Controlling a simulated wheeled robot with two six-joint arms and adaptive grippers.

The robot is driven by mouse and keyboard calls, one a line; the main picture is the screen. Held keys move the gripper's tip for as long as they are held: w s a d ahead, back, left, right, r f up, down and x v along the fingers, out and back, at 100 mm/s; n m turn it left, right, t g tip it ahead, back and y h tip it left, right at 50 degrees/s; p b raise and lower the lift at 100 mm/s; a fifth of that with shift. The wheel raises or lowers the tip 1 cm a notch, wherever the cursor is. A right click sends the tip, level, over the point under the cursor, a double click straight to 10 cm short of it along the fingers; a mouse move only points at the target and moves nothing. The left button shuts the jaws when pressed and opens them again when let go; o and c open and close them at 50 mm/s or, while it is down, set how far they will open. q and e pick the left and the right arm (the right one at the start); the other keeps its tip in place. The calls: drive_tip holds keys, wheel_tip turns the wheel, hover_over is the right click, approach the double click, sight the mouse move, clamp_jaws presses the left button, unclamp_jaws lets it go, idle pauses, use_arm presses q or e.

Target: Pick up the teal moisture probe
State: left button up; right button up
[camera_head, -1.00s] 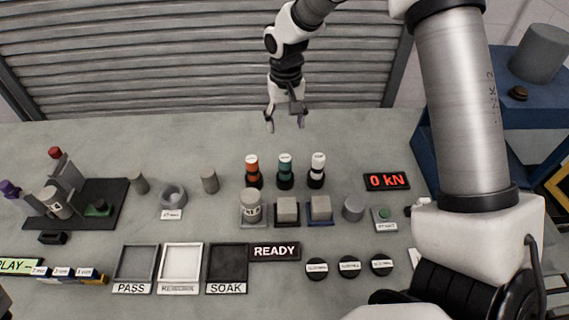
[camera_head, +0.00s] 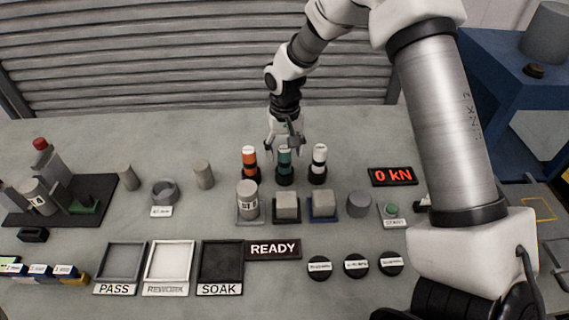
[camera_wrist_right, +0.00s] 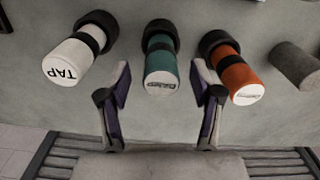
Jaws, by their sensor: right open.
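The teal moisture probe (camera_head: 284,163) stands upright in a dark holder on the bench, between an orange probe (camera_head: 250,160) and a white probe (camera_head: 319,160). My right gripper (camera_head: 285,146) is just behind and above the teal probe, open. In the right wrist view the teal probe (camera_wrist_right: 161,72) lies beyond the two fingertips of the gripper (camera_wrist_right: 161,85), roughly centred between them. The white probe (camera_wrist_right: 80,55) and orange probe (camera_wrist_right: 236,75) stand just outside the fingers. My left gripper is not seen.
Grey blocks (camera_head: 286,204) and a labelled cylinder (camera_head: 247,199) stand in front of the probes. A 0 kN display (camera_head: 393,176) is to the right. The bench behind the probes is mostly clear.

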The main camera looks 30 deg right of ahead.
sight(285, 160)
wheel_tip(285, 160, down, 4)
drive_tip(key=shift+r, duration=0.1)
drive_tip(key=c, duration=1.2)
drive_tip(key=shift+r, duration=0.1)
